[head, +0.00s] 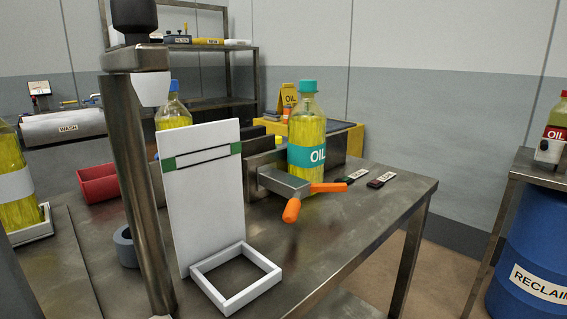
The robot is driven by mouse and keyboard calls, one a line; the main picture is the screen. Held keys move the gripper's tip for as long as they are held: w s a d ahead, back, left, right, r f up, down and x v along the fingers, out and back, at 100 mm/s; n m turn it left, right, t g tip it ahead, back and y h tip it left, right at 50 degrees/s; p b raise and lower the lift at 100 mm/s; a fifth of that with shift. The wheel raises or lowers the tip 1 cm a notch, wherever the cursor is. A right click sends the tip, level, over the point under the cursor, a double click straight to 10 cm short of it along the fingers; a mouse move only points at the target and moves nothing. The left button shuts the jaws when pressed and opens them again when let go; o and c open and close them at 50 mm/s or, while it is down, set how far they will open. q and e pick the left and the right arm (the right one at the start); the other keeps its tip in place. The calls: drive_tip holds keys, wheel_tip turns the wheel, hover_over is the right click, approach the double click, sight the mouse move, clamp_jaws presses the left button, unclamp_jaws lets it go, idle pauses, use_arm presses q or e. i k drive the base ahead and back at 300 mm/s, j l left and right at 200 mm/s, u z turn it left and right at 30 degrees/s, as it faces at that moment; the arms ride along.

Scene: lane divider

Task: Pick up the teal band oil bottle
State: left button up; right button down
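The teal band oil bottle (307,128) stands upright towards the far side of the steel bench. It is clear with yellow oil, a teal cap and a teal band reading "OIL". Its base is hidden behind an orange handle bar on a grey, vise-like fixture (283,183). Neither of my grippers can be made out in the head view.
A white panel (205,215) with green marks and a square white frame (237,280) stand in front. A steel post (135,150) rises at left. A blue-capped bottle (173,112) is partly hidden behind the panel. The bench's right front (350,215) is clear.

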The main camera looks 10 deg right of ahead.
sight(307, 120)
drive_tip(key=l+u, duration=0.25)
drive_tip(key=u, duration=0.15)
drive_tip(key=l+u, duration=0.4)
drive_tip(key=k+l+u, duration=0.1)
drive_tip(key=u, duration=0.25)
